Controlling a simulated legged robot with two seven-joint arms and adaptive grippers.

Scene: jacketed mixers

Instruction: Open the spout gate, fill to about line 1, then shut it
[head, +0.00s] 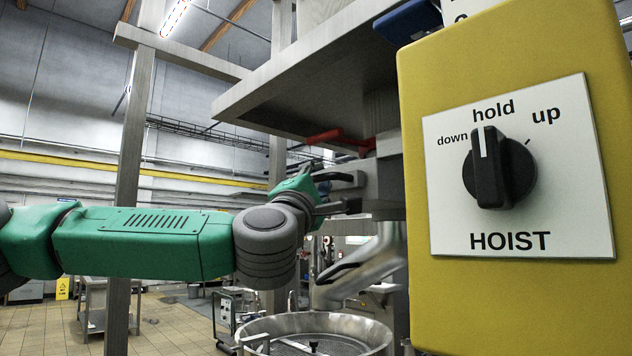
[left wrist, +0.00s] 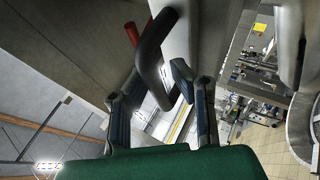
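My left gripper (head: 325,190) is open beside a black bent handle (head: 346,178) on the grey housing above the metal spout (head: 378,258). In the left wrist view the handle (left wrist: 152,58) reaches between the two parted fingers of the gripper (left wrist: 152,88); whether a finger touches it I cannot tell. The spout slants down to the left, above a round steel vessel (head: 262,325). I see no flow from the spout. No fill line can be read, and the vessel's lower part is out of frame. My right gripper is not in view.
A yellow HOIST box (head: 430,305) with a black knob (head: 497,168) fills the right side; its mark points near "hold". A red lever (head: 335,136) is above the handle, under a wide steel hopper (head: 300,75). A steel post (head: 130,180) stands behind my arm.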

